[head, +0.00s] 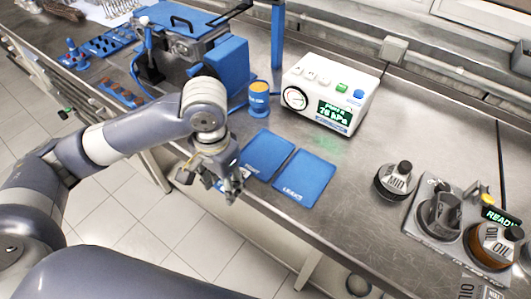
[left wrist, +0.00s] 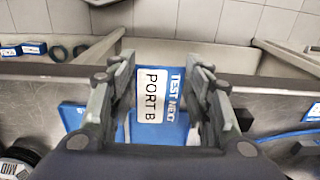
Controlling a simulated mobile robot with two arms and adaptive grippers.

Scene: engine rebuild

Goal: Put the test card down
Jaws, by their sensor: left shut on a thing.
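My left gripper (head: 230,183) is at the front edge of the bench, just left of the two blue pads. In the left wrist view it is shut on the blue test card (left wrist: 175,112), which has a white label reading "PORT B" and the words "TEST NEXT". In the head view the card is mostly hidden by the gripper. Two flat blue pads lie side by side on the bench, a left one (head: 268,152) and a right one (head: 305,176) with white lettering at its front edge. My right gripper is not in view.
A white tester (head: 331,93) with a gauge and green display stands behind the pads, a blue cylinder (head: 259,98) beside it. The engine block (head: 195,45) is at the back left. Canisters (head: 395,181) stand at the right. The bench between pads and canisters is clear.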

